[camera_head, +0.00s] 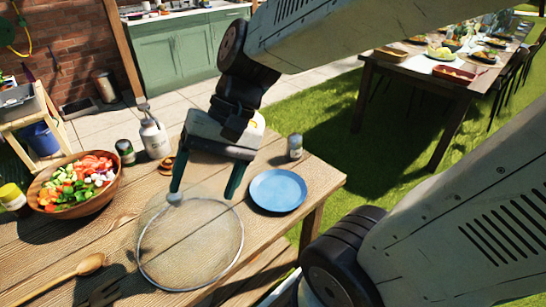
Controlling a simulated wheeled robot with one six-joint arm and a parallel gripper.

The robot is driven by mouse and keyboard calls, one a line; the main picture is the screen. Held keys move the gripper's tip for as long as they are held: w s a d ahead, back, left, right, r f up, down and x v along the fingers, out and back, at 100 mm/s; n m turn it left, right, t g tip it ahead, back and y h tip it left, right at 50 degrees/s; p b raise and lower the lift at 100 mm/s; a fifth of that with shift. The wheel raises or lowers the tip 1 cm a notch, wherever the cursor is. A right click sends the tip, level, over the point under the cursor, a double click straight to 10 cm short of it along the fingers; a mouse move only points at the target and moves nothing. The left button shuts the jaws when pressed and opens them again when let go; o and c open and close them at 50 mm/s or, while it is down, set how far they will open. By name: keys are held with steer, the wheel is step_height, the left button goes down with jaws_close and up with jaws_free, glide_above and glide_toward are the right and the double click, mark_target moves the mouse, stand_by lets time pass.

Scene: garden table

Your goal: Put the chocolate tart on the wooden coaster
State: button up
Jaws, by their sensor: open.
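My gripper (205,194) is open above the wooden table (62,252), its two dark green fingers apart and pointing down. Nothing shows between them. The left fingertip appears close to the pale knob of a round mesh cover (190,262); I cannot tell whether they touch. A small orange-brown item (168,163) lies behind the left finger, partly hidden by my gripper. I cannot tell whether it is the chocolate tart or the wooden coaster. I cannot clearly make out either one elsewhere, and my gripper and arm hide part of the table.
A blue plate (277,190) lies right of my gripper, with a small shaker (295,147) behind it. A salad bowl (78,184), a dark-lidded jar (125,151) and a spray bottle (154,136) stand left. A wooden spoon (66,277) and a dark fork (103,292) lie in front.

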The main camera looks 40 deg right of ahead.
steer(key=s+d+r+n+t+h, duration=0.1)
steer(key=s+d+n+h, duration=0.3)
steer(key=d, duration=0.5)
steer(key=shift+s+d+r+t+h, duration=0.3)
steer(key=shift+s+r+h, duration=0.45)
steer(key=shift+h, duration=0.45)
